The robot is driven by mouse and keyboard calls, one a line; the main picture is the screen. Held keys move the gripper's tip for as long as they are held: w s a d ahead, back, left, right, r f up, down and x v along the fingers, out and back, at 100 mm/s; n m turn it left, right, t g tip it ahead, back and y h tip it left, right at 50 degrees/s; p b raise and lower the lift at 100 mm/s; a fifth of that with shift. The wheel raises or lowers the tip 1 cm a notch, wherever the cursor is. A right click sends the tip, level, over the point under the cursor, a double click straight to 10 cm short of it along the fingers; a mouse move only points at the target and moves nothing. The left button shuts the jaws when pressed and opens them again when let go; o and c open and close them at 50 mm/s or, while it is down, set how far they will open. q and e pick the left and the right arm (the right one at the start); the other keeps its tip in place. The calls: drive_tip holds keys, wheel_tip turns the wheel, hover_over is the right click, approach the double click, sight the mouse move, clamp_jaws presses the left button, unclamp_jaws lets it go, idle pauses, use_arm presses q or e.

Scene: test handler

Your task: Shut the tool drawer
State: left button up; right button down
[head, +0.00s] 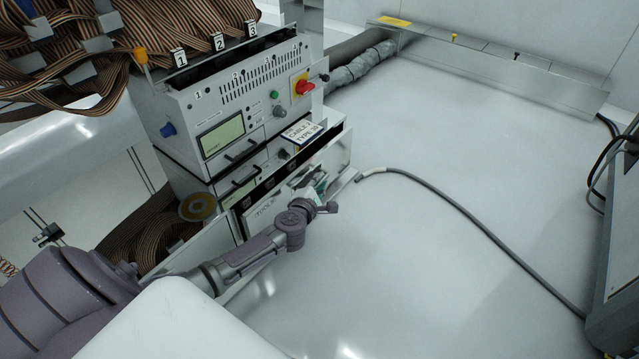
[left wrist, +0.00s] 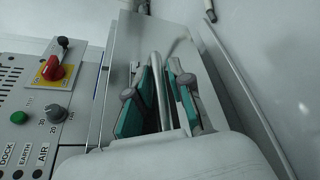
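The tool drawer (head: 262,213), marked "TOOLS", is at the bottom of the grey test handler. It appears pulled out, with its pale front standing forward of the cabinet. My left gripper (head: 318,194) is at the drawer front and hides part of it. In the left wrist view, its two teal-padded fingers (left wrist: 158,98) stand apart. A round metal bar (left wrist: 158,85), seemingly the drawer handle, runs between them with visible gaps on both sides. The drawer's metal panel (left wrist: 126,62) lies beyond the fingers. My right gripper is not in view.
The handler's control panel (head: 255,112) has a red knob (head: 304,86) above the drawers. A grey cable (head: 463,211) lies across the worktop (head: 430,280), right of the drawer. A dark-framed unit (head: 618,250) stands at the right edge. The worktop between is mostly free.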

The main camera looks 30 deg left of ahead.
sight(309, 177)
use_arm(q)
clamp_jaws()
drive_tip(key=a, duration=0.1)
drive_tip(key=a+p, duration=0.1)
drive_tip(key=a, duration=0.1)
drive_tip(key=shift+w+a+r+p, duration=0.15)
drive_tip(key=shift+a+r+p, duration=0.05)
drive_tip(key=shift+p, duration=0.1)
drive_tip(key=shift+a+f, duration=0.15)
drive_tip(key=shift+a, duration=0.05)
drive_tip(key=shift+o, duration=2.4)
unclamp_jaws()
drive_tip(key=shift+d, duration=0.1)
